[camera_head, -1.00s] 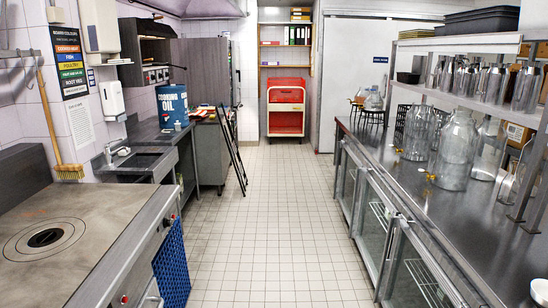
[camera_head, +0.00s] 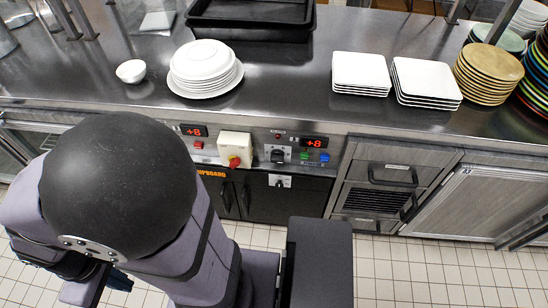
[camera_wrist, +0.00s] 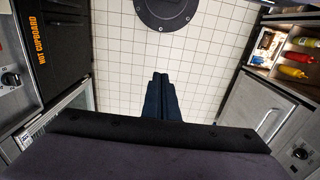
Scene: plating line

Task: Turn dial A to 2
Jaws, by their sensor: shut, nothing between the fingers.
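A black rotary dial (camera_head: 277,155) sits on a pale plate on the control panel under the counter in the head view. A second dark dial (camera_head: 279,181) sits just below it on the black front. I cannot read a letter A or a setting on either. In the wrist view, a dark dial (camera_wrist: 12,79) shows at the left edge beside the "HOT CUPBOARD" lettering, and another (camera_wrist: 301,153) at the lower right. My gripper (camera_wrist: 162,77) is shut and empty, over the tiled floor and apart from all dials.
A red knob on a cream box (camera_head: 235,158) and two red displays reading +8 (camera_head: 193,130) (camera_head: 314,142) share the panel. Plates (camera_head: 204,66), square dishes (camera_head: 360,72) and black trays (camera_head: 251,18) stand on the counter. Sauce bottles (camera_wrist: 294,72) show at right. Tiled floor is open.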

